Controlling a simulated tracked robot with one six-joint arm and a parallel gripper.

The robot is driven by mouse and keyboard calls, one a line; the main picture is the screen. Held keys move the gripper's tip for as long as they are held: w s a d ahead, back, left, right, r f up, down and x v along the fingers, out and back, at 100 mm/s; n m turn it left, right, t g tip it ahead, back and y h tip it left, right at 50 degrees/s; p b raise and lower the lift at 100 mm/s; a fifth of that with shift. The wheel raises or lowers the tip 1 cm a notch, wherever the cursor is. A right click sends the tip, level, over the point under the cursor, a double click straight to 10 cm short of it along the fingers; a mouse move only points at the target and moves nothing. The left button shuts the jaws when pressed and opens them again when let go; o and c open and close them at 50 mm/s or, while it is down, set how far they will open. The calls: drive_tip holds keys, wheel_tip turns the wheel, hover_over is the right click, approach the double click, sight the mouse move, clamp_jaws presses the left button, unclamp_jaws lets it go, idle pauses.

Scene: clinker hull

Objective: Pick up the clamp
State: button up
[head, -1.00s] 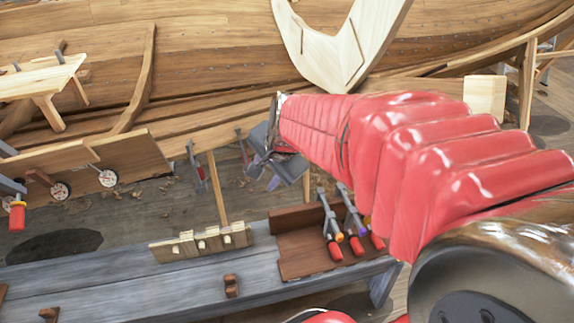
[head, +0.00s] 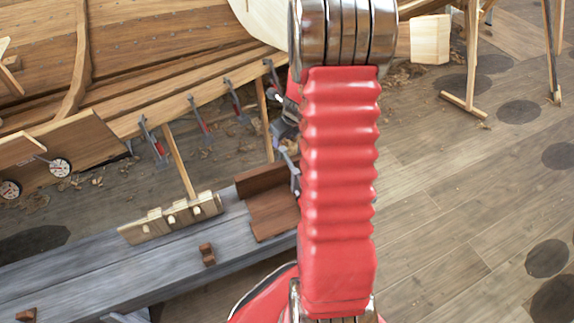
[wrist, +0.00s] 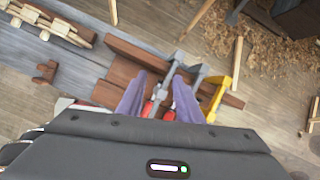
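In the wrist view, grey-barred clamps with red handles lie in a brown wooden tray; one clamp (wrist: 178,60) shows between my fingers and another (wrist: 197,74) just to its right. My gripper (wrist: 160,78) has its two purple-grey fingers apart, pointing at the clamps; I cannot tell whether they touch. The wrist housing hides the lower handle ends. In the head view, my red arm covers most of the clamps and the right part of the tray (head: 272,212). My gripper is mostly hidden behind the arm there.
The tray sits at the end of a grey bench (head: 150,268), beside a pegged wooden block (head: 172,218). A yellow piece (wrist: 216,98) is right of the clamps. Several clamps hang along the hull plank (head: 190,102). Open floor (head: 450,220) lies right.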

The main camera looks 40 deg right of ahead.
drive_tip(key=s+d+f+m, duration=0.1)
drive_tip(key=d+f+m, duration=0.2)
drive_tip(key=d+f, duration=0.1)
drive_tip(key=shift+s+f+m+g, duration=0.2)
drive_tip(key=shift+f+m+g, duration=0.1)
drive_tip(key=shift+f+m, duration=0.1)
drive_tip(key=shift+d, duration=0.1)
hover_over(289, 159)
drive_tip(key=s+a, duration=0.1)
drive_tip(key=s, duration=0.1)
drive_tip(key=shift+f, duration=3.95)
drive_tip(key=shift+f, duration=0.15)
drive_tip(key=shift+x, duration=2.5)
drive_tip(key=shift+s+d+f, duration=0.1)
drive_tip(key=shift+s+f, duration=0.05)
drive_tip(key=shift+f, duration=0.1)
drive_tip(key=shift+c, duration=0.6)
